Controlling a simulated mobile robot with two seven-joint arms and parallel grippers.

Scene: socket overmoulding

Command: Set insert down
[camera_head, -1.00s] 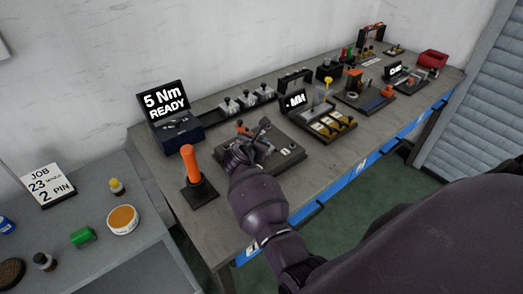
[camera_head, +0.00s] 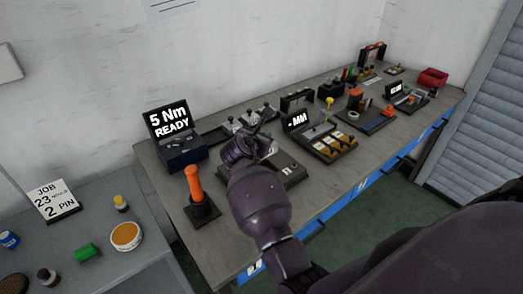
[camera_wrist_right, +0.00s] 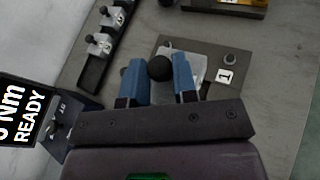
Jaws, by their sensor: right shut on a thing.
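My right gripper (camera_head: 262,138) is over the dark fixture plate (camera_head: 292,172) on the bench. In the right wrist view its two blue fingers (camera_wrist_right: 159,82) are shut on a grey insert (camera_wrist_right: 197,62) with a black ball knob (camera_wrist_right: 159,68). The plate (camera_wrist_right: 226,93) with a "1" label shows behind the insert. A rack (camera_wrist_right: 93,68) with similar grey, knobbed inserts is at upper left there. My arm hides much of the plate in the head view. My left gripper is not in view.
A "5 Nm READY" box (camera_head: 178,152) and an orange-handled tool in a black stand (camera_head: 196,190) stand left of my gripper. The "MM" station (camera_head: 320,138) stands to its right. Bare bench top (camera_head: 225,232) shows near the front edge.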

